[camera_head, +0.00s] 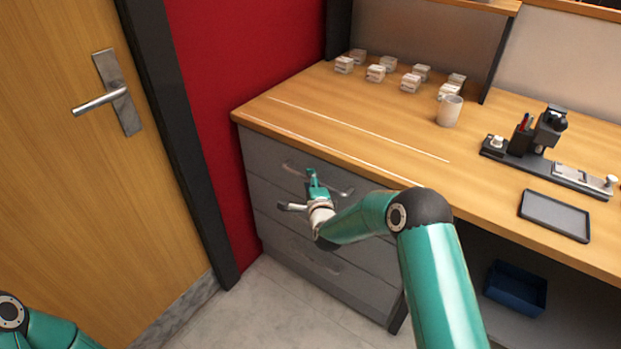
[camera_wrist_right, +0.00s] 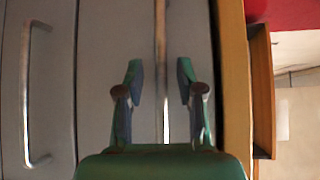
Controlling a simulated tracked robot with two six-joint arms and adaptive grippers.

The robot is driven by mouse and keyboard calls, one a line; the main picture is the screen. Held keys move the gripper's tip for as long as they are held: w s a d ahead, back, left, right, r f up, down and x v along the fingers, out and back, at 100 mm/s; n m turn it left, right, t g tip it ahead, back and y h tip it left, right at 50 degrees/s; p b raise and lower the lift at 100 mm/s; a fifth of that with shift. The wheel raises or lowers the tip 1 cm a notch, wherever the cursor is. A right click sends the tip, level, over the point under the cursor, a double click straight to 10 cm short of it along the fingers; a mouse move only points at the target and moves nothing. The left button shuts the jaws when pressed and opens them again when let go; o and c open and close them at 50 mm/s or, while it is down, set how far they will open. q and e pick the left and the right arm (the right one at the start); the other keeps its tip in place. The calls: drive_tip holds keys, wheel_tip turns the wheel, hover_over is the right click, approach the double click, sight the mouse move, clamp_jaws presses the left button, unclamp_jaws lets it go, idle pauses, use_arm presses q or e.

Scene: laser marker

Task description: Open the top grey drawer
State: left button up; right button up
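The top grey drawer (camera_head: 270,155) is at the top of the grey cabinet under the wooden counter, and its front looks flush. Its bar handle (camera_head: 341,193) runs across the front and is partly hidden by my right gripper (camera_head: 312,183). In the right wrist view, the handle (camera_wrist_right: 160,40) is a thin upright bar between the two fingertips of my right gripper (camera_wrist_right: 160,85). The fingers are apart, with a gap on each side of the bar. My left gripper is out of view; only part of the left arm shows at the lower left.
Lower drawers with handles (camera_head: 315,259) are below; one handle (camera_wrist_right: 30,95) shows at left in the wrist view. The counter (camera_head: 370,140) overhangs above, carrying white blocks, a cup (camera_head: 450,110) and a tray (camera_head: 555,215). A door (camera_head: 80,200) stands at left.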

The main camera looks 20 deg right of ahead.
drive_tip(key=shift+w+f, duration=0.1)
drive_tip(key=shift+w, duration=0.5)
clamp_jaws()
drive_tip(key=shift+d, duration=0.1)
